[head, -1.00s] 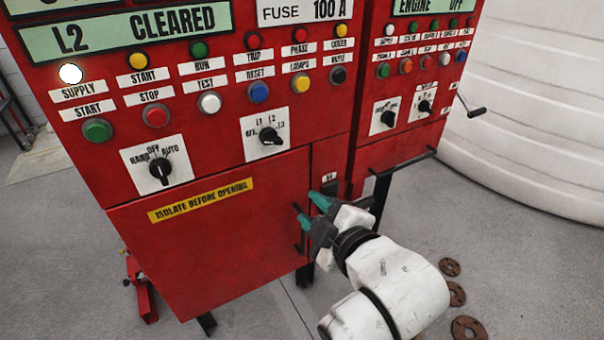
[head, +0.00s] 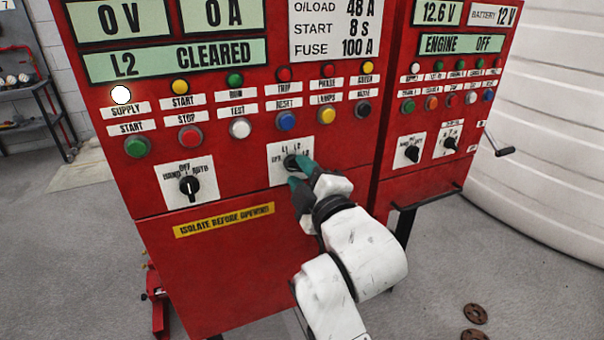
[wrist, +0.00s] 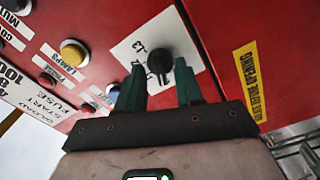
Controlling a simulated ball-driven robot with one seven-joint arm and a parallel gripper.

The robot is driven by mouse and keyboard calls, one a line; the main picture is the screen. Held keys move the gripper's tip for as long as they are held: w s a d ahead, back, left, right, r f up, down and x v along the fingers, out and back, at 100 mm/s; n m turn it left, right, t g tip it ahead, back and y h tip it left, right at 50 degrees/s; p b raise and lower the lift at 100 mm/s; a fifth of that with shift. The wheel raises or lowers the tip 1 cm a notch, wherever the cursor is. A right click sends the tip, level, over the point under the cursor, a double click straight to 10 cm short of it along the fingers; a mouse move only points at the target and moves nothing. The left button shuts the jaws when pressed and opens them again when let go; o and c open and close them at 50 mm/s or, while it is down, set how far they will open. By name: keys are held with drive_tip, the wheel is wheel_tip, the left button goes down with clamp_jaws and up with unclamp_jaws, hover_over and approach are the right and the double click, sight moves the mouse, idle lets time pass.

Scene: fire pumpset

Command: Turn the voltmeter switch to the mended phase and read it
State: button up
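The voltmeter switch is a black knob on a white plate (head: 277,168) marked L1, L2 and more. The knob (head: 290,161) is partly hidden by my fingers in the head view. My gripper (head: 299,173) is close in front of it. In the wrist view the knob (wrist: 160,63) shows between the tips of my two green fingers, which are apart with gaps to it; the gripper (wrist: 158,72) is open. I cannot tell which mark the knob points at. The volt display (head: 121,22) reads 0 V, and the display below (head: 175,58) reads "L2 CLEARED".
The white supply lamp (head: 121,95) is lit. A hand/off/auto switch (head: 189,185) is to the left. Push buttons, including a yellow one (head: 328,116), sit above the voltmeter switch. A second red cabinet (head: 460,100) with a crank handle (head: 498,145) stands at the right.

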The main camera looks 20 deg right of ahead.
drive_tip(key=shift+w, duration=0.2)
clamp_jaws()
idle(0.3)
